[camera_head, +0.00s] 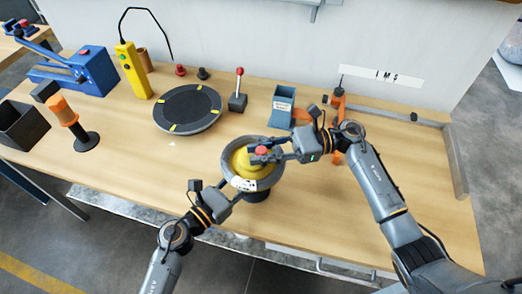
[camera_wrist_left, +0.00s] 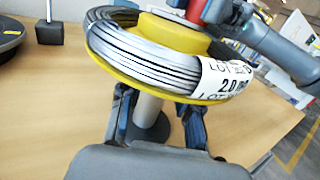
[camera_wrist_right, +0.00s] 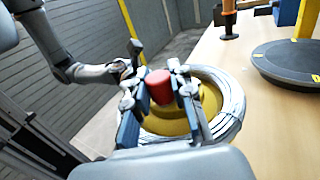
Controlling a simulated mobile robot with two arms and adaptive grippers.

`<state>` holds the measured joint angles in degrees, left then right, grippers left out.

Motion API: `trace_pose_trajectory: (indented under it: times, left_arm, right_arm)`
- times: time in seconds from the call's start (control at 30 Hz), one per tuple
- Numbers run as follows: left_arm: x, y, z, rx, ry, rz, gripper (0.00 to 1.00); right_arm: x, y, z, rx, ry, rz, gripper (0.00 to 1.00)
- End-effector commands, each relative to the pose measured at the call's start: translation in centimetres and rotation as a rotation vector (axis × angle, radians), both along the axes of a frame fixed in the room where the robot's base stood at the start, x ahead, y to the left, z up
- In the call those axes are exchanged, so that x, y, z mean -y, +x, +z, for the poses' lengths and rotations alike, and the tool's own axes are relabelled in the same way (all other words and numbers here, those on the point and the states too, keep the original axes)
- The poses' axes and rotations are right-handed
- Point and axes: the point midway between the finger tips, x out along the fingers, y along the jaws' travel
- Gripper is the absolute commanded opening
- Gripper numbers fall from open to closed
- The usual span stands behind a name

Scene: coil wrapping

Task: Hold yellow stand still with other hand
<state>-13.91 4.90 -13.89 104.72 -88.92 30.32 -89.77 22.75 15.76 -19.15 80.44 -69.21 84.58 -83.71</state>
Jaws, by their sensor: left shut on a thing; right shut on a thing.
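The yellow stand (camera_head: 242,163) is at the front middle of the table, with a grey-white wire coil (camera_head: 227,158) around its yellow hub. In the left wrist view, the yellow flange (camera_wrist_left: 130,82) is under the coil (camera_wrist_left: 140,52), on a light grey post (camera_wrist_left: 148,112) with a dark base. My right gripper (camera_head: 262,153) is above the hub, shut on the red knob (camera_wrist_right: 160,87) on top. A white printed label (camera_wrist_left: 226,80) is on the coil.
A black turntable (camera_head: 188,107) lies behind left of the stand. A yellow control box (camera_head: 132,70), a red-knobbed lever (camera_head: 238,92) and a blue-grey holder (camera_head: 283,105) stand further back. An orange-handled tool (camera_head: 68,115) is at left. The table's right side is mostly clear.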

Motion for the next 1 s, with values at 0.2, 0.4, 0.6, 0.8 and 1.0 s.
trace_pose_trajectory:
  times: [0.2, 0.4, 0.6, 0.8, 1.0]
  left_arm:
    - [-0.01, -0.01, -0.03, -0.001, -0.001, 0.000, 0.00]
    - [-0.01, -0.01, -0.03, 0.000, 0.000, 0.000, 0.00]
    - [-0.01, -0.01, -0.02, 0.000, 0.000, 0.000, 0.00]
    - [-0.01, -0.02, -0.02, 0.000, 0.000, -0.001, 0.00]
    - [0.02, -0.02, -0.02, 0.000, 0.000, -0.001, 0.00]
  right_arm:
    - [-0.01, 0.16, 0.01, 0.000, -0.003, 0.125, 0.00]
    - [-0.02, 0.19, 0.03, 0.001, -0.003, 0.293, 0.00]
    - [-0.01, 0.15, -0.03, 0.001, -0.003, 0.422, 0.00]
    - [-0.14, -0.06, -0.05, -0.002, 0.000, 0.524, 0.00]
    - [-0.23, -0.20, -0.09, -0.002, 0.000, 0.593, 0.00]
